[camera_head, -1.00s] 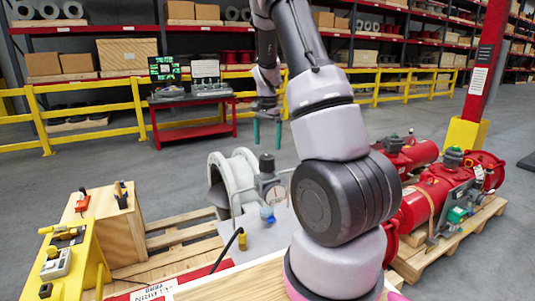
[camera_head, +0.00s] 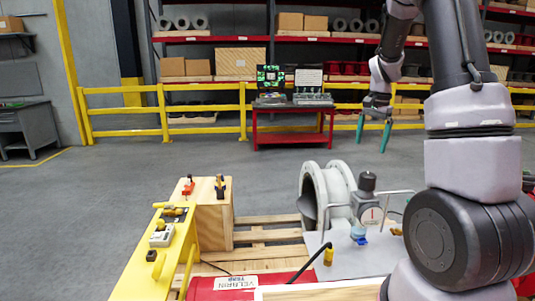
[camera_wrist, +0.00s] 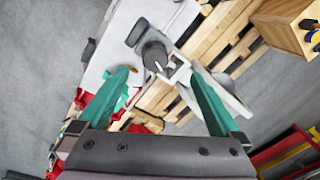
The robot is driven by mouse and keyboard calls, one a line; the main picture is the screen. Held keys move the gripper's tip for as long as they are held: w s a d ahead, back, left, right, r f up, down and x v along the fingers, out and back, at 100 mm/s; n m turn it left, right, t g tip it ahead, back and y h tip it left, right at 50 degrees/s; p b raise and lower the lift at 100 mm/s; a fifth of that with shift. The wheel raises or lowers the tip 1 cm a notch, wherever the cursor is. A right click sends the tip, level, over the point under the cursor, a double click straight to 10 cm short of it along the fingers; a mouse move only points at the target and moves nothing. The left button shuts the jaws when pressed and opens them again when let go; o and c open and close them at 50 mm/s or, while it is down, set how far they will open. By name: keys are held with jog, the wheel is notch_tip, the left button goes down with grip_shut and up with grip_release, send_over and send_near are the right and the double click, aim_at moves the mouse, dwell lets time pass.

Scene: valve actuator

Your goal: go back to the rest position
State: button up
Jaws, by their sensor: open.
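My gripper (camera_head: 374,136) hangs open and empty in the air in the head view, its green fingers pointing down. It appears above and beyond the grey valve assembly, right of the red bench in the picture. The assembly has a pale flanged pipe (camera_head: 312,190) and an actuator with a dark knob and a gauge (camera_head: 371,215). In the wrist view my open gripper (camera_wrist: 160,80) shows two spread green fingers with nothing between them held. The dark knob (camera_wrist: 155,56) and part of the pale assembly lie below, apart from the fingers.
A red bench (camera_head: 283,135) with equipment, a yellow railing (camera_head: 205,108) and shelves are behind.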

jog(key=s+a+r+n+t, duration=0.2)
jog(key=s+a+r, duration=0.2)
jog(key=s, duration=0.4)
jog(key=s+a+r+n+t+y, duration=0.1)
jog(key=s+a+r+n+t, duration=0.1)
jog(key=s+a+r, duration=0.3)
jog(key=s+a+r+n+t, duration=0.2)
jog(key=s+a+r, duration=0.3)
jog(key=s, duration=0.7)
notch_tip(320, 180, up, 3)
jog(key=shift+s+f+n+t+y, duration=0.1)
jog(key=shift+s+n+t+y, duration=0.25)
jog(key=shift+n, duration=0.15)
jog(key=shift+d, duration=0.1)
dwell(1.4)
